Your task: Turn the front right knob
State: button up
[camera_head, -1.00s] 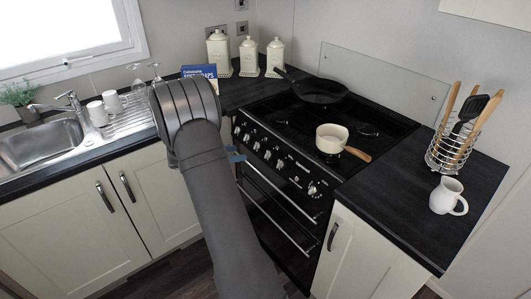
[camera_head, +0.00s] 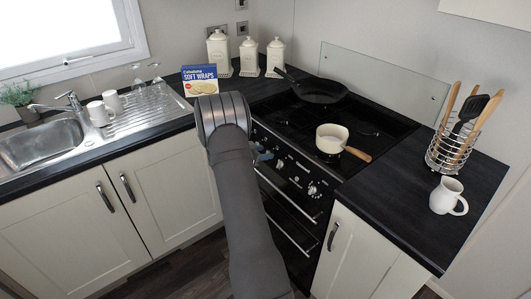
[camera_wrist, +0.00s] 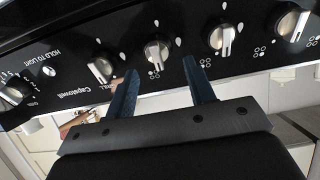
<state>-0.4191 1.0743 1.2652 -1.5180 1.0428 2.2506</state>
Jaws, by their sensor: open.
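The cooker's black front panel carries a row of silver knobs. In the wrist view my gripper (camera_wrist: 160,66) is open, one blue finger on each side of a knob (camera_wrist: 157,50); I cannot tell whether the fingertips touch it. Neighbouring knobs are a knob (camera_wrist: 100,68) to its left and a knob (camera_wrist: 222,38) to its right. In the head view my gripper (camera_head: 262,152) is at the panel, mostly hidden behind my arm. The right-end knob (camera_head: 313,190) shows clear of it. The burner marks are too small to tell which knob is the front right one.
A cream saucepan (camera_head: 331,140) with a wooden handle and a black frying pan (camera_head: 320,91) stand on the hob. Oven rails (camera_head: 290,233) run below the knobs. A utensil rack (camera_head: 446,155) and a white jug (camera_head: 446,197) stand on the right worktop.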

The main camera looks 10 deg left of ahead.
jog(key=shift+x, duration=0.9)
jog(key=shift+c, duration=0.4)
jog(key=c, duration=0.9)
jog(key=shift+o, duration=0.2)
